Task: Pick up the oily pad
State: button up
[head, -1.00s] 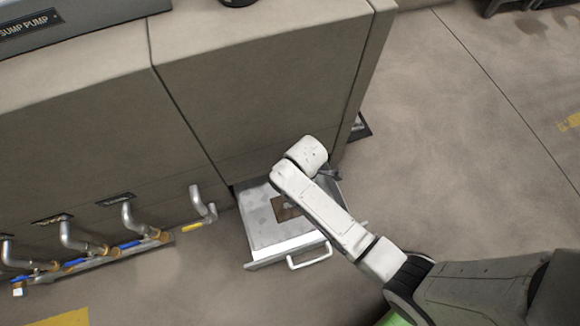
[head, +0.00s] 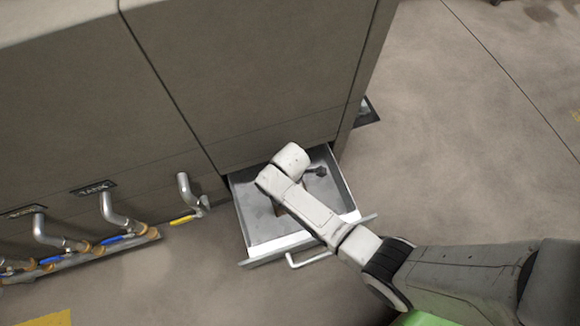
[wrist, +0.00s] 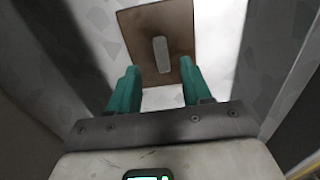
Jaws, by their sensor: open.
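The oily pad is a brown square with a pale oblong patch in its middle. In the wrist view the pad (wrist: 180,27) lies flat in the drawer, ahead of my gripper (wrist: 157,88). My gripper's two green fingers are apart and empty, with the pad's near edge showing between and just beyond their tips. In the head view only a small brown part of the pad (head: 279,210) shows beside my arm, which hides the rest. The open metal drawer (head: 252,217) holds the pad.
The drawer sticks out of a large grey cabinet (head: 250,80), with a handle (head: 308,259) at its front. Its side walls stand close around my gripper. Pipes with coloured valve levers (head: 110,242) run along the cabinet's left. The floor in front is clear.

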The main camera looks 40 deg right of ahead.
notch_tip(320, 180, down, 5)
jog(key=b, duration=0.3)
jog(key=shift+a+r, duration=0.1)
jog(key=shift+a, duration=0.05)
jog(key=shift+s, duration=0.1)
jog(key=shift+c, duration=0.4)
grip_shut()
jog(key=shift+r, duration=0.1)
